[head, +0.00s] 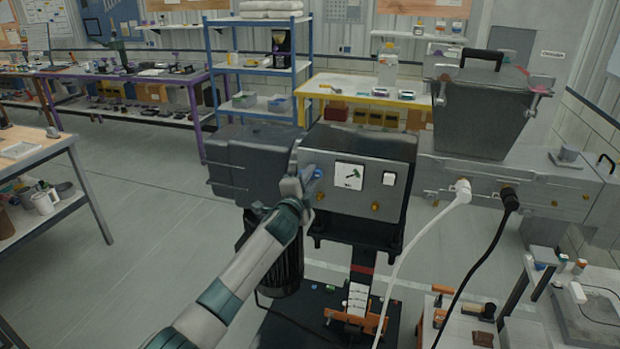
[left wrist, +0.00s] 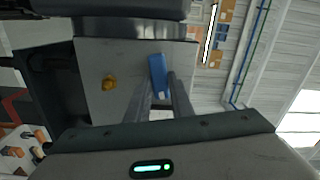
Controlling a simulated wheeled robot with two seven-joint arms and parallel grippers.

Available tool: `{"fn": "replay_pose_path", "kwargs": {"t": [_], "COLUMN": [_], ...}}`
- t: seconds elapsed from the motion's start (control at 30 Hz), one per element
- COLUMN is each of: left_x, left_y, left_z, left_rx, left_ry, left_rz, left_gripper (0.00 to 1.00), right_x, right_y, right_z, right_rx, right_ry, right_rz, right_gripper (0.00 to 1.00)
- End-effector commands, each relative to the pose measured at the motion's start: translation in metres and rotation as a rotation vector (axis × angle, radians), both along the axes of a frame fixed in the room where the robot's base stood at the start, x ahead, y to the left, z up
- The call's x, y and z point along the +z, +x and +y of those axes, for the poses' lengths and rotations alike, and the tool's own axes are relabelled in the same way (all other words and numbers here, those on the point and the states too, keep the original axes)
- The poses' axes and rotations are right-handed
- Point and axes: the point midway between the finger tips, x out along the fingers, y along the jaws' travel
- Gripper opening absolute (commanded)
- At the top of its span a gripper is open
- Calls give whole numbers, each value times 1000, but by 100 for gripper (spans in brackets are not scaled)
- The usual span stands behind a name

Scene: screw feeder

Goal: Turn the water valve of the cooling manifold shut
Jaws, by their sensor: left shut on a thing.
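The cooling manifold is a grey metal panel (head: 370,207) on a dark machine in the middle of the head view. The blue valve handle (head: 317,173) is at the panel's left end, partly hidden by my left gripper (head: 307,182). In the left wrist view the blue handle (left wrist: 158,72) stands out in front of the grey panel (left wrist: 95,60), its length running nearly up and down the picture. The fingers of my left gripper (left wrist: 162,98) are shut on it. My right gripper is not in view.
A brass fitting (head: 376,207) sits low on the panel and a white switch (head: 389,178) above it. A white hose (head: 408,245) and a black cable (head: 480,262) hang at the right. A grey hopper (head: 478,112) stands behind. The floor at the left is clear.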

Motion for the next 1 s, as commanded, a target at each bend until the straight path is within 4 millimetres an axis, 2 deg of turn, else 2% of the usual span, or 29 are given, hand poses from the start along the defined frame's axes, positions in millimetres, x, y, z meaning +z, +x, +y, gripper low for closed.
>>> {"fn": "replay_pose_path", "kwargs": {"t": [0.2,0.4,0.87,0.9,0.97,1.0], "left_x": [-2,-3,-4,-4,-4,-4], "left_y": [0,0,-1,-1,0,0], "left_z": [0,0,0,0,0,0], "left_rx": [0,0,-1,-1,-1,0], "left_ry": [135,198,218,218,218,217], "left_rz": [-42,-62,-68,-68,-68,-68], "left_gripper": [0,0,0,23,37,38], "right_x": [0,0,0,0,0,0], "right_y": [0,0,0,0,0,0], "right_z": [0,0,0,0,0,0], "right_rx": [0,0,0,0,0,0], "right_ry": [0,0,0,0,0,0], "right_rz": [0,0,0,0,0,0], "right_gripper": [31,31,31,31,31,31]}}
